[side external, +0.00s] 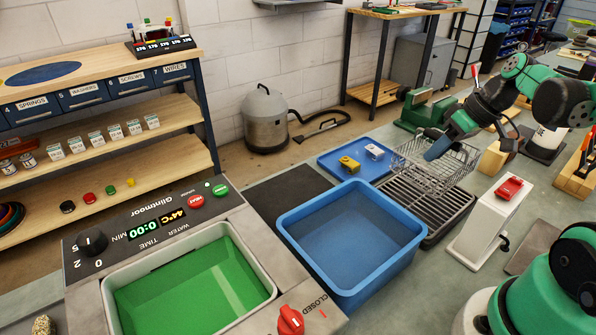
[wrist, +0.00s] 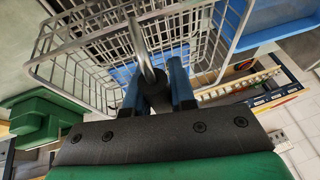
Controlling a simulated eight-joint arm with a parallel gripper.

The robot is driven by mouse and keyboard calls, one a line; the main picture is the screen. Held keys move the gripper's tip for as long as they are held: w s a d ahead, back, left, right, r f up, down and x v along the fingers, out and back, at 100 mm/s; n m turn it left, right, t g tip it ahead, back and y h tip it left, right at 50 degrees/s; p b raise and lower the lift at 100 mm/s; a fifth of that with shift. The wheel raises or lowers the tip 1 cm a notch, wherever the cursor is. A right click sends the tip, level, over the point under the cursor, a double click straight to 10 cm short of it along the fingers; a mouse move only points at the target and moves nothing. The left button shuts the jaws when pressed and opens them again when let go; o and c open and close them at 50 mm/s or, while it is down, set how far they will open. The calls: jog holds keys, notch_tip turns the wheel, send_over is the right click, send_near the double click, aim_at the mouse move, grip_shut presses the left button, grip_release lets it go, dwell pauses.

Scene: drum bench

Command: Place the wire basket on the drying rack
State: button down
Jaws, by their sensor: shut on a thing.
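The wire basket (side external: 458,168) is a silver mesh basket at the far end of the drying rack in the side view. It also fills the top of the wrist view (wrist: 85,68). My gripper (side external: 436,152) has blue fingers, shut on the basket's metal handle. In the wrist view the fingers (wrist: 156,88) close around the dark grip of this handle. The drying rack (side external: 418,206) is a dark slatted stand on the bench, with its near slats bare. The basket overlaps its far part; I cannot tell whether it touches the slats.
A blue tub (side external: 352,270) stands just left of the rack. A blue tray (side external: 335,170) with a yellow block and a pale block lies behind it. A white pedestal with a red switch (side external: 487,222) stands right of the rack. A green-filled tank (side external: 190,285) is at front left.

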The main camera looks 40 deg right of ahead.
aim_at(434, 169)
jog(key=shift+f, duration=2.3)
jog(key=shift+f, duration=0.1)
jog(key=shift+f, duration=0.4)
jog(key=shift+f, duration=0.1)
jog(key=c, duration=0.7)
grip_release()
